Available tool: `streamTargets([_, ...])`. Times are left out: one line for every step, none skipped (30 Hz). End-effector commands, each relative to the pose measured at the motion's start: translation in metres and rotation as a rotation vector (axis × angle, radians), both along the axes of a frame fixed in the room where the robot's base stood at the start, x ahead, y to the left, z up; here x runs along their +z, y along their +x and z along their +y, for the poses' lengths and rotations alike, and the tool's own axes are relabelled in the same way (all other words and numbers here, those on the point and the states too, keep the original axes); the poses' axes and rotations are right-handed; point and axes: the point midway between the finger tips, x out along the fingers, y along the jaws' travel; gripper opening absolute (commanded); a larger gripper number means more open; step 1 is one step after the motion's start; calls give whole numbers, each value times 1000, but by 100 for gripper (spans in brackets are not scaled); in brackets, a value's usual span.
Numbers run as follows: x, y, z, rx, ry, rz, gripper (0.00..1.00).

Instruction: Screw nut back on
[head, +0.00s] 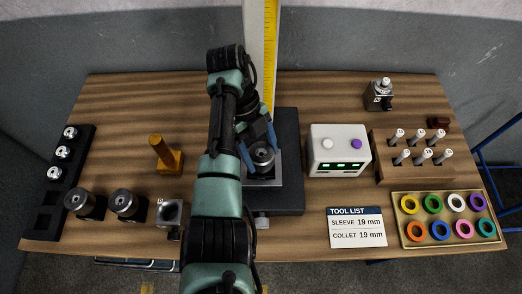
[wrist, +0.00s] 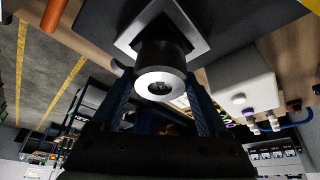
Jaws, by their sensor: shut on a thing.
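The nut (head: 263,155), a dark round piece with a silver ring face and a central hole, sits upright over the square grey fixture (head: 264,180) on the black block. In the wrist view the nut (wrist: 160,84) is between the two blue fingers, above the square fixture plate (wrist: 186,22). My gripper (head: 260,148) is shut on it from above; it also shows in the wrist view (wrist: 160,102). The joint beneath the nut is hidden, so I cannot tell how far it is threaded.
Left are two dark holders (head: 127,204), a brass post (head: 166,155), a grey square block (head: 170,212) and a black rack (head: 66,170). Right are a white box (head: 339,151) with green displays, a pin rack (head: 415,170), a ring tray (head: 449,240) and a tool list card (head: 357,227).

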Motion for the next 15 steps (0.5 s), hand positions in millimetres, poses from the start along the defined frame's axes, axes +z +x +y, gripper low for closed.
streamTargets([1,0,0,-1,-2,1,12])
streamTargets([1,0,0,-1,-2,1,12])
streamTargets([1,0,-1,0,-1,1,12])
streamTargets([1,0,0,0,-2,1,12])
streamTargets([1,0,-1,0,-2,1,12])
streamTargets([1,0,-1,-5,-1,1,12])
streamTargets([1,0,-1,-17,0,1,12])
streamTargets([1,0,-1,-37,0,1,12])
streamTargets([2,0,0,-78,1,1,12])
streamTargets([2,1,0,-117,2,2,12])
streamTargets([2,1,0,-159,2,2,12])
streamTargets([2,1,0,-216,2,3,12])
streamTargets([2,1,0,-254,2,1,12])
streamTargets([1,0,0,-290,2,2,12])
streamTargets([2,0,0,-331,1,2,12])
